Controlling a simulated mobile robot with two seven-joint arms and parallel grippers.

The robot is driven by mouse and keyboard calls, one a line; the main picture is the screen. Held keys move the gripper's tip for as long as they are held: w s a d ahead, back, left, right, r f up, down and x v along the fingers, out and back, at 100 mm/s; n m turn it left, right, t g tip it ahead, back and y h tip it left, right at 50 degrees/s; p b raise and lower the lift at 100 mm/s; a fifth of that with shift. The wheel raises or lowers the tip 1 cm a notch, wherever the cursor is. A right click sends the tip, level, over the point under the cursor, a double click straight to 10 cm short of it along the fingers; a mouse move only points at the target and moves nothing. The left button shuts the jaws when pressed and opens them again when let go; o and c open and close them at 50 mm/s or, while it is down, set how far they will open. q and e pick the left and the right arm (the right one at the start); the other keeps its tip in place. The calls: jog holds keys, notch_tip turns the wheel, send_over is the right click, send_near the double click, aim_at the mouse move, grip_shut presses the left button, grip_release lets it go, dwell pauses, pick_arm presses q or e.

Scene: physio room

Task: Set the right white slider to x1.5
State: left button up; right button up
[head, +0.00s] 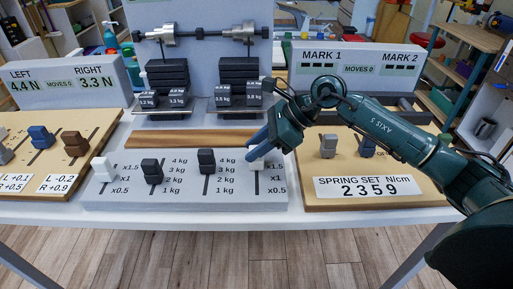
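The right white slider (256,163) is on the right end of the pale panel (190,196), beside the marks x1.5, x1 and x0.5. It stands near the upper end of its slot, about level with x1.5. My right gripper (262,144) is down at this slider, and its dark teal fingers cover part of the knob. I cannot tell whether they are closed on it. The left white slider (103,168) stands at the left end of the panel, beside its own x1.5 to x0.5 marks. My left gripper is not in view.
Two dark sliders, left (152,170) and right (206,160), stand between the white ones on kg scales. Behind is a balance with dark weight stacks (167,75). A board with blue and brown knobs (75,143) is left; a spring board (365,188) lies under my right arm.

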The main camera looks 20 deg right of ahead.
jog(key=o, duration=0.3)
jog(key=shift+w, duration=0.1)
jog(key=shift+o, duration=0.2)
jog(key=v, duration=1.3)
jog(key=shift+d, duration=0.1)
jog(key=shift+s, duration=0.2)
